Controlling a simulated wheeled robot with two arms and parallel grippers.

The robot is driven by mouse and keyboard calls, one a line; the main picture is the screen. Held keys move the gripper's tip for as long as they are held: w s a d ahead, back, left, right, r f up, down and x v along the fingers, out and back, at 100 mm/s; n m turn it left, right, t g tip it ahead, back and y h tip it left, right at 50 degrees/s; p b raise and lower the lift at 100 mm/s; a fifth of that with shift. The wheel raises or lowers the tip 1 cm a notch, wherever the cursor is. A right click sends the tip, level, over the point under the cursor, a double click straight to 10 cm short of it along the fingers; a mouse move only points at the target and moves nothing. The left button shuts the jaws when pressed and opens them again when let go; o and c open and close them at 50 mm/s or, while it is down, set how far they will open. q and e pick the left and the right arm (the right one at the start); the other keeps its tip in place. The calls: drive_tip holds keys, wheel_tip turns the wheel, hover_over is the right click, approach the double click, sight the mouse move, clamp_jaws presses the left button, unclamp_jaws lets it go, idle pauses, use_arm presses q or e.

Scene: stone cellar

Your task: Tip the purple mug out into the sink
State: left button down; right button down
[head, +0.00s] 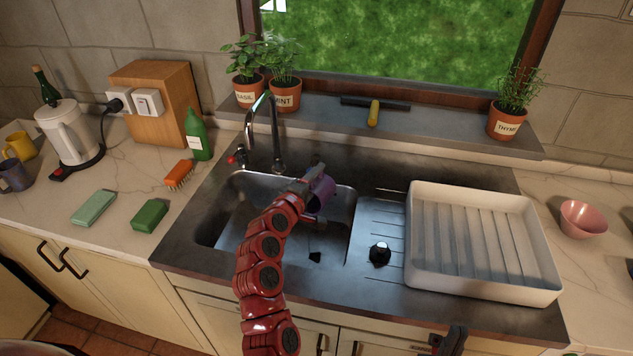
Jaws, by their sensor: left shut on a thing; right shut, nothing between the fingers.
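The purple mug (323,194) is over the right part of the sink basin (230,235). My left gripper (312,184) is shut on it, with the red arm reaching across the basin from the front. The gripper and wrist hide part of the mug; it looks tilted, but I cannot tell what is in it or whether anything is pouring. The tap (275,135) stands behind the basin, to the left of the mug. My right gripper (452,340) is shut and empty at the bottom edge of the view, in front of the counter.
A white drying rack (412,240) and a black plug (379,253) are to the right of the basin. A green bottle (197,137), an orange brush (179,174) and sponges (149,215) are to the left. Potted herbs (284,95) stand on the sill behind.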

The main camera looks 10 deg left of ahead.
use_arm(q)
drive_tip(key=shift+s+t+b, duration=0.2)
drive_tip(key=shift+t+b, duration=0.1)
drive_tip(key=shift+b, duration=0.55)
drive_tip(key=shift+s+a+t+h+b, duration=0.25)
drive_tip(key=shift+s+t+b, duration=0.2)
drive_tip(key=shift+b, duration=1.55)
drive_tip(key=shift+w+d+r+p, duration=0.15)
drive_tip(key=shift+r+p, duration=0.2)
drive_tip(key=shift+p, duration=0.35)
drive_tip(key=shift+w+r+g+p, duration=0.1)
drive_tip(key=shift+w+g+p, duration=0.2)
drive_tip(key=shift+p, duration=1.1)
drive_tip(key=shift+f, duration=0.45)
